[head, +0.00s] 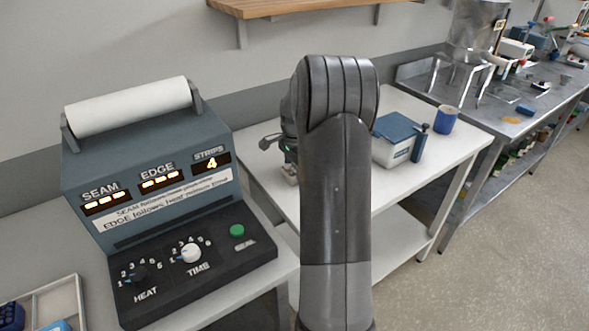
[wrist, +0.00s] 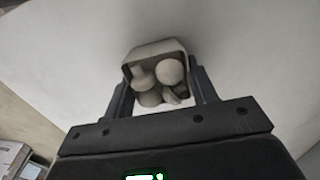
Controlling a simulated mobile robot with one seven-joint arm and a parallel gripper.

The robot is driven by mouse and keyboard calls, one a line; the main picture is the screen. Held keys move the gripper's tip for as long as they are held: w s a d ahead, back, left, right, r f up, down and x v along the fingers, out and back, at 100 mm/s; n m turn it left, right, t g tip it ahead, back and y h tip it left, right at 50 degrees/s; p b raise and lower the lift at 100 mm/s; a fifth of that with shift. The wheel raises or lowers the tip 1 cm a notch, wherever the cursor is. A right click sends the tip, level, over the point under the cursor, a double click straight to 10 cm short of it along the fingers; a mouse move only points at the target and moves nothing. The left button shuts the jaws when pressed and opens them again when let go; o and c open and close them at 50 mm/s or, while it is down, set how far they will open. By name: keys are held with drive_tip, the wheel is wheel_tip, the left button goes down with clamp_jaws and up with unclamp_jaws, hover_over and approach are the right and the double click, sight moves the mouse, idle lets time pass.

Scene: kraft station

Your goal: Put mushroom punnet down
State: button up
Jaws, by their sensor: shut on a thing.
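The mushroom punnet (wrist: 154,52) is a small pale carton with several whitish mushrooms (wrist: 170,72) showing at its open side. It sits between the two fingers of my gripper (wrist: 163,85), which is shut on it in the wrist view. A plain pale surface fills the view behind the punnet. I cannot tell whether the punnet touches that surface. In the head view my dark arm covers most of the gripper, and the punnet cannot be made out clearly there.
A white table (head: 268,170) stands behind my arm. A blue-lidded box (head: 396,140) and a blue cup (head: 445,120) are on its right part. A sealing machine (head: 150,170) with knobs stands at the left. A steel bench (head: 540,95) is at the far right.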

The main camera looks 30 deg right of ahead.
sight(294, 167)
drive_tip(key=o, duration=1)
drive_tip(key=shift+c, duration=0.2)
wheel_tip(294, 167, up, 12)
drive_tip(key=s+a+r+n+t, duration=0.1)
drive_tip(key=s+a+r+n, duration=0.3)
drive_tip(key=a+r, duration=0.3)
drive_tip(key=s+a+r+n+t, duration=0.25)
drive_tip(key=s+a+n, duration=0.25)
drive_tip(key=s+a, duration=0.45)
drive_tip(key=s+a+f+n+t, duration=0.2)
drive_tip(key=s+a+n, duration=0.7)
drive_tip(key=s, duration=0.5)
drive_tip(key=shift+s+a+f, duration=0.25)
drive_tip(key=shift+a+f, duration=0.35)
drive_tip(key=shift+a, duration=0.35)
